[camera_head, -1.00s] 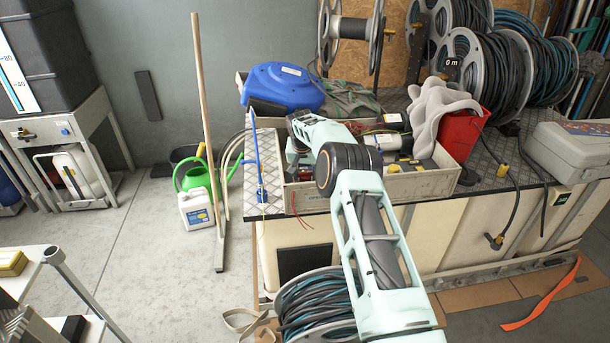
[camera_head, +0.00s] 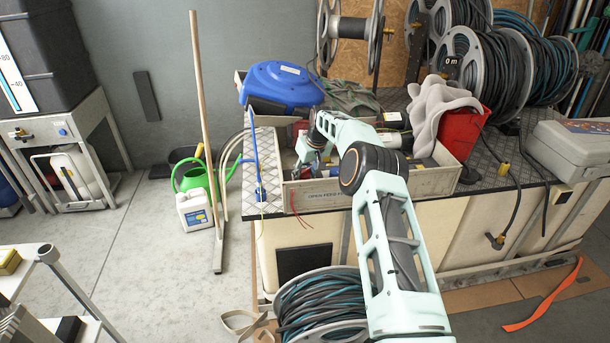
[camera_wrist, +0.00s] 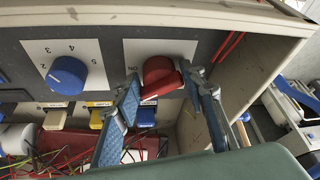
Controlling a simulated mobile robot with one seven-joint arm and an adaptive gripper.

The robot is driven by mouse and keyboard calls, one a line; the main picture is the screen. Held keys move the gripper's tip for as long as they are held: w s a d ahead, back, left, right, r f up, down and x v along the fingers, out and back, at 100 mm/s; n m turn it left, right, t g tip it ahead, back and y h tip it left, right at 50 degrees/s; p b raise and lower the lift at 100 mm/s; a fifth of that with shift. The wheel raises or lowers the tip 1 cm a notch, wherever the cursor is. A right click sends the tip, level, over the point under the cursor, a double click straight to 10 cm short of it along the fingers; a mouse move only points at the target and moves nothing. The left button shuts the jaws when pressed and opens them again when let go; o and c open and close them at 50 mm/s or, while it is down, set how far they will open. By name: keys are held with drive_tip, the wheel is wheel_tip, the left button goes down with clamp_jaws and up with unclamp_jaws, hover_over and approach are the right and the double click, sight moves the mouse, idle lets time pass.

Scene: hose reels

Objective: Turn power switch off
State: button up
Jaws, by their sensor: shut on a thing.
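The power switch is a red rotary knob (camera_wrist: 158,72) on a white plate (camera_wrist: 133,58) marked ON, on a dark panel in the wrist view. My gripper (camera_wrist: 163,84) has its two blue-padded fingers on either side of the knob's red handle, shut on it. The handle lies at a slant between the fingertips. In the head view my gripper (camera_head: 307,172) reaches down into the open grey box on the bench; the switch cannot be made out there.
A blue dial (camera_wrist: 67,76) on a numbered plate sits left of the switch. Colored connectors (camera_wrist: 98,116) and loose wires lie below the panel. The box wall (camera_wrist: 240,75) is close on the right. A grey cloth (camera_head: 436,112) and red bin (camera_head: 463,133) stand right of my arm.

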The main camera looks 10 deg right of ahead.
drive_tip(key=shift+w+d+n+y, duration=0.1)
drive_tip(key=shift+n+y, duration=0.4)
drive_tip(key=shift+n, duration=0.7)
drive_tip(key=shift+n+g, duration=0.3)
drive_tip(key=shift+n+p, duration=0.3)
drive_tip(key=shift+n, duration=0.1)
drive_tip(key=o, duration=0.9)
drive_tip(key=shift+m, duration=0.5)
